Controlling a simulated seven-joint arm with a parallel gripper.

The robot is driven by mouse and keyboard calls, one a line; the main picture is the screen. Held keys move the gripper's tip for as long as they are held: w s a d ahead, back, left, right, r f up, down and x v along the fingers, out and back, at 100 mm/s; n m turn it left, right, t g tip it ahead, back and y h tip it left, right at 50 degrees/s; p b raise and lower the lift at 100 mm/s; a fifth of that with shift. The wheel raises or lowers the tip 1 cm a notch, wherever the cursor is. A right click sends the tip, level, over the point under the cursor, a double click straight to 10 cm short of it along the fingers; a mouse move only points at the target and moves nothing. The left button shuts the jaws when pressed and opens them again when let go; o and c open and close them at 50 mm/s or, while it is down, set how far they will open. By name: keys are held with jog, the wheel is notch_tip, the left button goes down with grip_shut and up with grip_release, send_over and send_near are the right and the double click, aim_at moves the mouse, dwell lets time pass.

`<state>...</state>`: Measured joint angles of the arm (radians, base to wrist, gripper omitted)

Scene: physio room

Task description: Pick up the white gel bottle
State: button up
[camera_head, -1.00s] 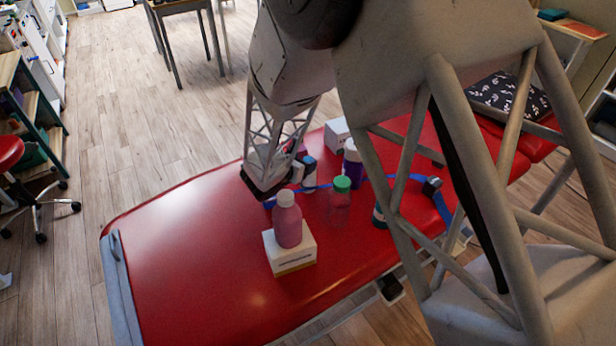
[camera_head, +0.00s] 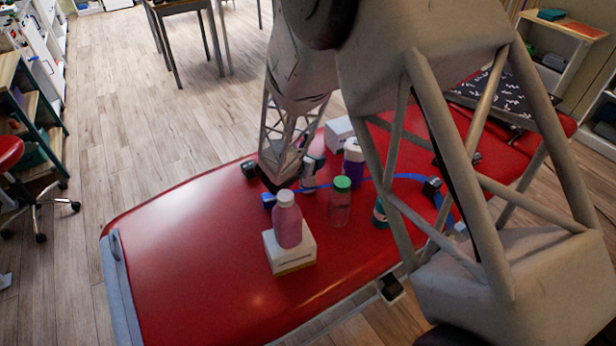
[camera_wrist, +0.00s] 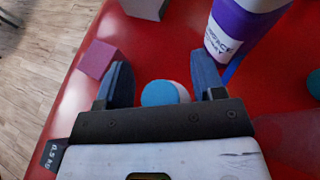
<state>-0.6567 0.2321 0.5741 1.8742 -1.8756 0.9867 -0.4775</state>
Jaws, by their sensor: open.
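My gripper (camera_wrist: 162,78) is open, with its two dark blue fingers apart. In the wrist view a small bottle with a round blue cap (camera_wrist: 158,93) and a pale body (camera_wrist: 183,91) lies between and just behind the fingers. It looks like the white gel bottle, seen from above, and I see no finger clearly touching it. In the head view my gripper (camera_head: 289,184) is low over the red table, and a pale bottle (camera_head: 308,182) shows beside it, partly hidden.
A black weight (camera_head: 249,168) and pink block (camera_wrist: 97,58) are close. The table's left is clear.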

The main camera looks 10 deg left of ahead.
dwell(0.4)
grip_shut()
